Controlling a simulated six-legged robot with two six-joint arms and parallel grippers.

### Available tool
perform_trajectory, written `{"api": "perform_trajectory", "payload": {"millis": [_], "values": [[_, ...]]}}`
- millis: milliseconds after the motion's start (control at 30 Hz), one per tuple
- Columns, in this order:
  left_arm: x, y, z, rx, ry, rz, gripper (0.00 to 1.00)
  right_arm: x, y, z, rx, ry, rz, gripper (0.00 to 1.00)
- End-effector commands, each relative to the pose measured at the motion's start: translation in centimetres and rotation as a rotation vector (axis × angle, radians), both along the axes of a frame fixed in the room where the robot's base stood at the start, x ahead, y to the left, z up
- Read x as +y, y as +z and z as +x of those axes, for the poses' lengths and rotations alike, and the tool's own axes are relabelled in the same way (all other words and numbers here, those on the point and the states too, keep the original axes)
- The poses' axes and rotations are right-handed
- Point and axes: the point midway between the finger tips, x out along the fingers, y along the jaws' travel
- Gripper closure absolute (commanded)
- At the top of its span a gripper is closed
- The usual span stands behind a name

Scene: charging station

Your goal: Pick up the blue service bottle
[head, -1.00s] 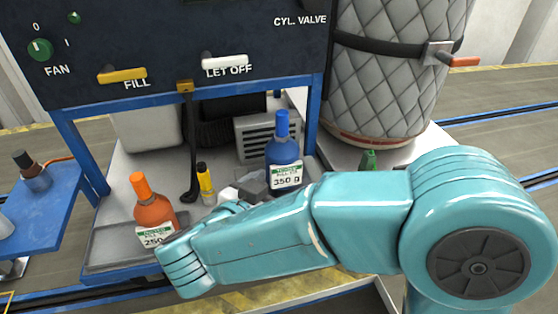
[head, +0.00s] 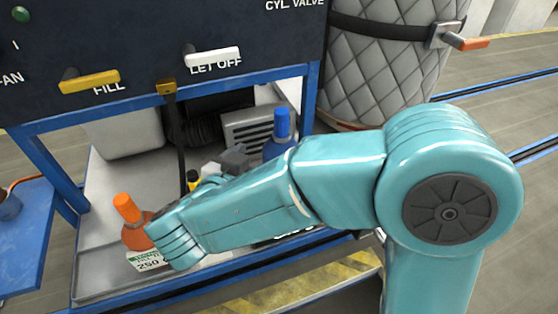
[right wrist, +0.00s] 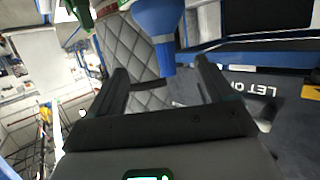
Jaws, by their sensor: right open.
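The blue service bottle (head: 281,128) stands on the bench shelf under the panel. Its cap and shoulder show above my right arm, which hides most of its body. My right gripper (head: 235,158), dark grey and partly hidden behind my wrist, is just left of the bottle, near its shoulder height. In the right wrist view, the bottle (right wrist: 157,30) appears upside down just beyond and between the two spread fingertips (right wrist: 162,70). The jaws are open and empty. My left gripper is not in view.
An orange bottle (head: 130,222) stands at the left front of the shelf, close beside my wrist. A yellow bottle with a black cap (head: 193,181) is mostly hidden behind my arm. The panel with FILL (head: 90,81) and LET OFF (head: 212,56) levers overhangs the shelf. A quilted cylinder (head: 375,70) stands right.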

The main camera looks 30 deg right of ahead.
Motion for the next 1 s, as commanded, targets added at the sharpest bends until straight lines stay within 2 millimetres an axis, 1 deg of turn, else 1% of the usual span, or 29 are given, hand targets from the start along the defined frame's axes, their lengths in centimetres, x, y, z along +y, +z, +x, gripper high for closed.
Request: {"api": "perform_trajectory", "payload": {"millis": [33,100,300,400,567,833,1000], "values": [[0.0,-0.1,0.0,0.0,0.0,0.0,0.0,-1.1,-0.5,0.4,0.004,-0.006,0.0,0.18],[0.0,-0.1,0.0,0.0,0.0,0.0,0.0,-2.5,-1.0,1.1,0.003,-0.008,0.0,0.18],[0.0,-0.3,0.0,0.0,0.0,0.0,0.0,-6.0,-2.3,3.2,0.003,-0.005,-0.001,0.18],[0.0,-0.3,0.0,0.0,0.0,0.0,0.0,-7.1,-2.7,4.0,0.002,-0.004,0.0,0.18],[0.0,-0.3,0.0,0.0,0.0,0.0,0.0,-7.8,-3.0,4.7,0.001,-0.002,-0.001,0.18],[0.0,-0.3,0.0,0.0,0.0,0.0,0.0,-10.9,-4.5,7.2,0.002,-0.004,0.0,0.18],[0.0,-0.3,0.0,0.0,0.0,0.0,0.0,-11.5,-4.7,7.8,0.001,-0.001,-0.001,0.18]]}}
